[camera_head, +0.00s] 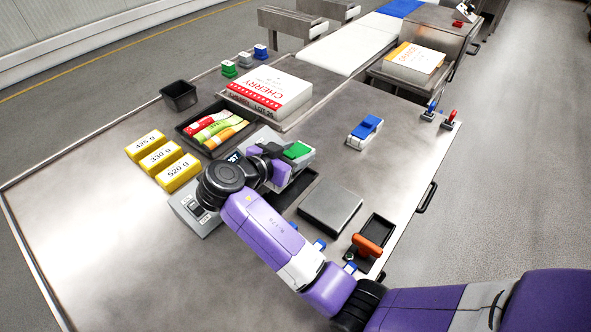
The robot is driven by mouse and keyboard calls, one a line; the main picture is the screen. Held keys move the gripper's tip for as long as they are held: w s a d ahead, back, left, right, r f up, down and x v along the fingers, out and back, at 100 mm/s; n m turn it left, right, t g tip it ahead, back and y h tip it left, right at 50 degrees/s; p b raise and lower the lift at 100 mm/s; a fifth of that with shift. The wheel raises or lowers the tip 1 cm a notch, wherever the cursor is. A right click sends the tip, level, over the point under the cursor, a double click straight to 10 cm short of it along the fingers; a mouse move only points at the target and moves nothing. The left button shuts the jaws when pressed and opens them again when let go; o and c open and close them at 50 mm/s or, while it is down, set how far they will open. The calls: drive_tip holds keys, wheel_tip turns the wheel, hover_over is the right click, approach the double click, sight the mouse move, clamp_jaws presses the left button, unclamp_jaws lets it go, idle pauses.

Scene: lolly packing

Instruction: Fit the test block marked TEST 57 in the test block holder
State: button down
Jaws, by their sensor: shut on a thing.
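My gripper (268,160) is over the grey device in the middle of the table, seen from above and behind. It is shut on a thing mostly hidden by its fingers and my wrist. A dark face with white letters, part of which reads "ST", shows beside it; I take this as the test block (233,157). The number cannot be read. A green-topped grey unit (297,151) is just right of the fingers; whether they touch it, I cannot tell. I cannot make out the test block holder for certain.
Yellow weight blocks (159,157) and a tray of coloured lolly packs (214,130) are on the left. A CHERRY carton (268,92) lies behind. A blue-topped unit (365,130), a flat metal plate (330,208) and an orange-handled tool (367,246) are on the right.

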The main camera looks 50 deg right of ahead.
sight(269, 185)
wheel_tip(269, 185, down, 7)
drive_tip(key=shift+r, duration=0.2)
idle(0.4)
drive_tip(key=shift+f+b, duration=0.35)
drive_tip(key=shift+b, duration=0.05)
drive_tip(key=c, duration=0.6)
unclamp_jaws()
drive_tip(key=shift+r+p, duration=0.5)
drive_tip(key=shift+p, duration=0.1)
drive_tip(key=b+v, duration=0.2)
drive_tip(key=v, duration=0.9)
drive_tip(key=shift+a, duration=0.45)
